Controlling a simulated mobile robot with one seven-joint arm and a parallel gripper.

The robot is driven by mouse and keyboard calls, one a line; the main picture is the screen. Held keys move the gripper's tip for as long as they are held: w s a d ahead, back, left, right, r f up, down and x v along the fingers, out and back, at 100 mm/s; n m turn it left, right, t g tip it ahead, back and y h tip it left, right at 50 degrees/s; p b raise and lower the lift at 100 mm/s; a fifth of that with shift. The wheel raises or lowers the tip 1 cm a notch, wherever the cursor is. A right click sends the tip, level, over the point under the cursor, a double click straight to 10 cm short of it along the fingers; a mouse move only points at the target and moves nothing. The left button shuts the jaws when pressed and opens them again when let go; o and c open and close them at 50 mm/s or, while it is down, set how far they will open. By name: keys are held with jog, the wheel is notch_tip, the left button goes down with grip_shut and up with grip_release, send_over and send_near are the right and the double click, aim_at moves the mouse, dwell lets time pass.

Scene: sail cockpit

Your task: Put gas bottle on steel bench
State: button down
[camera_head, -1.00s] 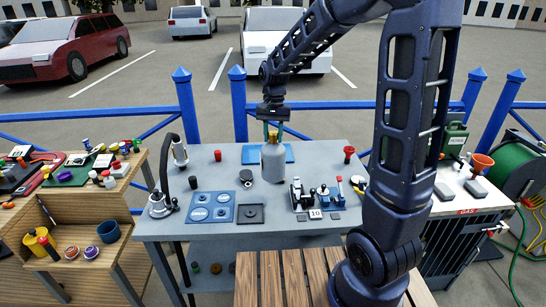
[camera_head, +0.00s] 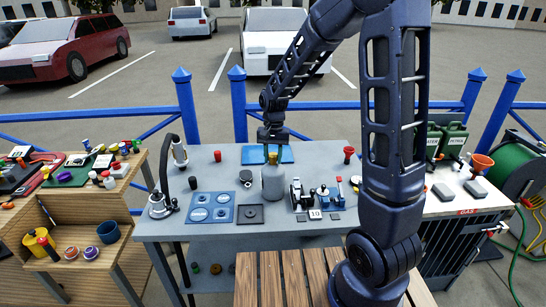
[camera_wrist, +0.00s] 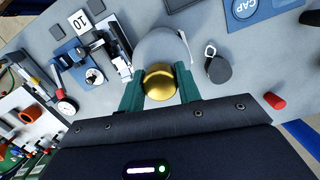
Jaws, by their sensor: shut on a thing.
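The gas bottle (camera_head: 273,184) is a grey cylinder with a brass-coloured top. It is upright over the middle of the grey steel bench (camera_head: 330,155), and its base looks at or very close to the bench top; I cannot tell whether it touches. My gripper (camera_head: 272,152) points down from above and is shut on the brass top. In the wrist view the green fingers (camera_wrist: 160,86) stand on both sides of the brass top, with the grey bottle body (camera_wrist: 160,46) beyond it. The bottle's underside is hidden.
A blue plate set (camera_head: 210,207) and dark square tray (camera_head: 250,215) lie left and front of the bottle. A small black-and-silver device (camera_head: 300,195) stands close right. A blue mat (camera_head: 285,154) lies behind. A dark round tag (camera_wrist: 218,69) lies close by. Bare bench shows at back left.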

jog(key=shift+f, duration=0.1)
jog(key=c, duration=1)
grip_release()
notch_tip(320, 180, up, 12)
jog(key=w, duration=0.1)
jog(key=s+d+r+n+t, duration=0.1)
jog(key=s+d+r+t, duration=0.2)
jog(key=s+d, duration=0.6)
jog(key=s+d+r+n+t, duration=0.1)
jog(key=s+d+r, duration=0.3)
jog(key=s+d, duration=0.6)
jog(key=d+t, duration=0.1)
jog(key=d, duration=0.2)
jog(key=shift+s+t, duration=0.15)
jog(key=shift+t, duration=0.25)
jog(key=shift+o, duration=0.4)
jog(key=shift+s+d, duration=0.25)
jog(key=shift+s, duration=0.15)
